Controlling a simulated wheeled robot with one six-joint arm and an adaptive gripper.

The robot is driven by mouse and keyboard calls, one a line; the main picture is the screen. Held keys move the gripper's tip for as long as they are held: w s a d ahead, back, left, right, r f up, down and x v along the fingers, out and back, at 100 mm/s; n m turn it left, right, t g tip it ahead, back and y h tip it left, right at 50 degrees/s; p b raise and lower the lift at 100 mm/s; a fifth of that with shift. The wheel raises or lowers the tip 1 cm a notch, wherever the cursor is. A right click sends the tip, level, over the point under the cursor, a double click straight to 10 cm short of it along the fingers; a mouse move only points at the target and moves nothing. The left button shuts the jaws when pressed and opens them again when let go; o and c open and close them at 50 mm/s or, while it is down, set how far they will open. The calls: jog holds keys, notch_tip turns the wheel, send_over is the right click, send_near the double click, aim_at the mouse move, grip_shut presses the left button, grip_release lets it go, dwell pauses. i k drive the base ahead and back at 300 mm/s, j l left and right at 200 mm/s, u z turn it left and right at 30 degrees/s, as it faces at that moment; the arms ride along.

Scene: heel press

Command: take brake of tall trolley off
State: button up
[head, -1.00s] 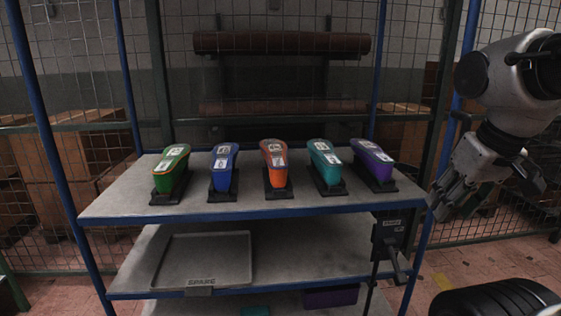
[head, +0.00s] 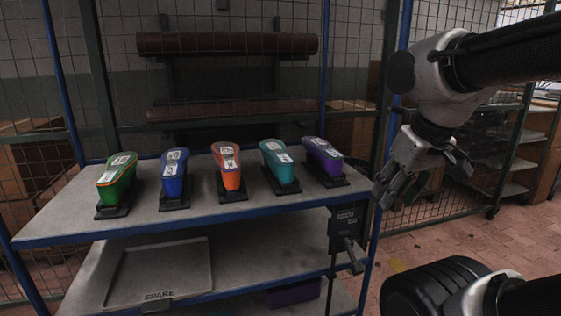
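The tall trolley (head: 200,228) has blue posts and edges and grey shelves. At its right end, below the top shelf, a dark box (head: 343,229) with a small light label is fixed by the post. A dark lever (head: 352,259) juts from it, slanting down to the right, and a thin rod runs down below it. The label is too small to read. My gripper (head: 384,193) hangs at the right, above and to the right of the box and apart from the lever in the picture. Its fingers point down-left; whether they are open is unclear.
Colourful shoe-last-like pieces on black stands, such as the orange one (head: 229,172), line the top shelf. A grey tray (head: 160,274) marked SPARE and a purple bin (head: 292,292) sit lower. Wire mesh stands behind. Brick-coloured floor (head: 480,240) is open at right.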

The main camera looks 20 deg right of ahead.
aim_at(356, 268)
jog(key=k+l+u, duration=0.25)
jog(key=k, duration=0.25)
jog(key=k+l+u, duration=0.25)
jog(key=k, duration=0.2)
jog(key=i+l, duration=0.65)
